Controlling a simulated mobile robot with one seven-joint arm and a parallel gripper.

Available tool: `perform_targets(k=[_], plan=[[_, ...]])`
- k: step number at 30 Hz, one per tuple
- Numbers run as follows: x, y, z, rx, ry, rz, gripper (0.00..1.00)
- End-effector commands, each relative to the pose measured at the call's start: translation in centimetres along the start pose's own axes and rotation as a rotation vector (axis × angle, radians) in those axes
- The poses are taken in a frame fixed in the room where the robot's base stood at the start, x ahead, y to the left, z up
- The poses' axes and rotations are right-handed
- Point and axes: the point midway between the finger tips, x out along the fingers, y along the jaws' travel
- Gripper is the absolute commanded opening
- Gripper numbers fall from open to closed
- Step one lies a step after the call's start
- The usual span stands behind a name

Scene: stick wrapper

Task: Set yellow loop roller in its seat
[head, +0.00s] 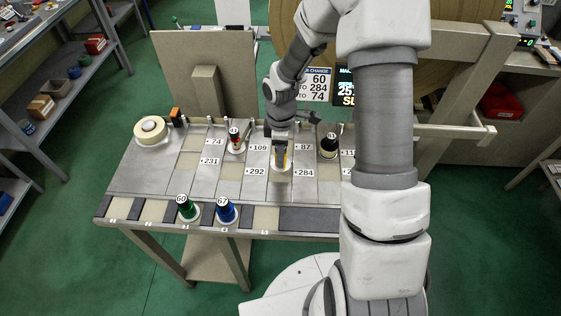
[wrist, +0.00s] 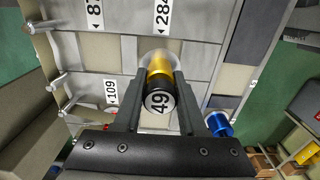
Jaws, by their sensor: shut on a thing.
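The yellow roller (wrist: 160,66) has a black end marked 49 and shows between the fingers in the wrist view. My gripper (wrist: 160,88) is shut on it, one finger on each side. A pale round base or flange shows at the roller's far end. In the head view my gripper (head: 281,156) is over the middle of the table, between the 292 and 284 labels, with a sliver of the yellow roller (head: 285,161) showing. I cannot tell whether the roller touches the table, and the fingers hide much of it.
On the table (head: 140,178) stand a red-and-black roller (head: 235,142), a black roller (head: 329,146), a green roller (head: 186,208) and a blue roller (head: 226,211). A tape roll (head: 150,130) lies at the left. Metal pegs line the back, below an upright panel (head: 200,75).

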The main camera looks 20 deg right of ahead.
Motion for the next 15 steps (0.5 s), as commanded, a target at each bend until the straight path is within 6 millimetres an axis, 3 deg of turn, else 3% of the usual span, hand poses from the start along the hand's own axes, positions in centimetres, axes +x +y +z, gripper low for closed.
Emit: perform_targets(k=[5, 12, 15], plan=[[1.0, 0.3, -0.1, -0.001, -0.001, -0.002, 0.00], [4.1, 0.2, -0.1, 0.000, -0.001, -0.001, 0.00], [4.2, 0.3, -0.1, 0.000, 0.000, 0.002, 0.00]])
